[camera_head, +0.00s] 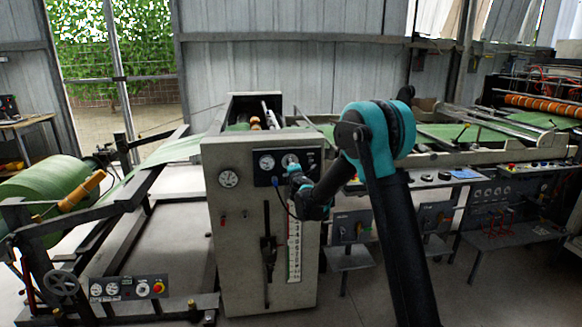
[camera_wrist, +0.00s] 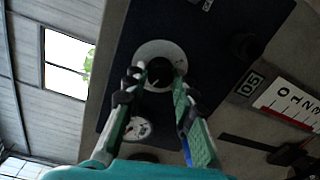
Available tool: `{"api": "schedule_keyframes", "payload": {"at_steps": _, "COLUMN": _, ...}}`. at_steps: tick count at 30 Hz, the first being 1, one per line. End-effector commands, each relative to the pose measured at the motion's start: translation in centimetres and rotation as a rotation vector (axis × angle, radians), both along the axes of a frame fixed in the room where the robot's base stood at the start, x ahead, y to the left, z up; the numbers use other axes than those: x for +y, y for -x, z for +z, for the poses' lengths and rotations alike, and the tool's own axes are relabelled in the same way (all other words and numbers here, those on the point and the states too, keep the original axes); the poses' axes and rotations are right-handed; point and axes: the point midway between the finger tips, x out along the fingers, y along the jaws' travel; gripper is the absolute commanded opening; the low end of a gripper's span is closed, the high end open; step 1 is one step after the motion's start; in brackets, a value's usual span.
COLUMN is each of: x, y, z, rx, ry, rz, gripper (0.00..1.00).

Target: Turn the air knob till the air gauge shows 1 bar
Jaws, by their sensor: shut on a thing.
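My gripper (camera_wrist: 158,84) is shut on a dark round knob (camera_wrist: 160,70), with one finger on each side of it. The knob sits in the middle of a pale round plate on a dark panel (camera_wrist: 205,45). A white-faced gauge (camera_wrist: 136,128) is on the same panel beside the knob, partly covered by a finger. It also shows in the head view (camera_head: 266,162), left of my gripper (camera_head: 294,172). Its needle and numbers are too small to read. The knob's pale plate (camera_head: 290,159) shows just above my gripper there.
Another gauge (camera_head: 228,179) is on the grey cabinet left of the panel. A second dark knob (camera_wrist: 245,46) is near the gripped one. A numbered scale (camera_head: 294,245) runs down the cabinet front beside a slotted lever (camera_head: 268,250). A green roll (camera_head: 45,190) lies at left.

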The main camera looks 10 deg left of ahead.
Motion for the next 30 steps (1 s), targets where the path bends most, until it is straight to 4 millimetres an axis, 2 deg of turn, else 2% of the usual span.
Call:
{"api": "schedule_keyframes", "payload": {"at_steps": 2, "x": -0.1, "y": 0.0, "z": 0.0, "rx": 0.001, "ry": 0.000, "rz": -0.001, "gripper": 0.00}}
{"api": "schedule_keyframes", "payload": {"at_steps": 3, "x": -0.1, "y": 0.0, "z": 0.0, "rx": 0.001, "ry": 0.000, "rz": -0.001, "gripper": 0.31}}
{"api": "schedule_keyframes", "payload": {"at_steps": 7, "x": -0.1, "y": 0.0, "z": 0.0, "rx": 0.000, "ry": 0.000, "rz": -0.001, "gripper": 0.47}}
{"api": "schedule_keyframes", "payload": {"at_steps": 15, "x": 0.0, "y": 0.0, "z": 0.0, "rx": 0.000, "ry": 0.001, "rz": -0.001, "gripper": 0.47}}
{"api": "schedule_keyframes", "payload": {"at_steps": 19, "x": -0.2, "y": 0.7, "z": 0.0, "rx": 0.000, "ry": 0.001, "rz": 0.000, "gripper": 0.47}}
{"api": "schedule_keyframes", "payload": {"at_steps": 23, "x": -0.7, "y": 2.5, "z": 0.1, "rx": -0.001, "ry": 0.002, "rz": 0.000, "gripper": 0.47}}
{"api": "schedule_keyframes", "payload": {"at_steps": 30, "x": -2.0, "y": 7.3, "z": 0.2, "rx": 0.000, "ry": 0.000, "rz": 0.000, "gripper": 0.47}}
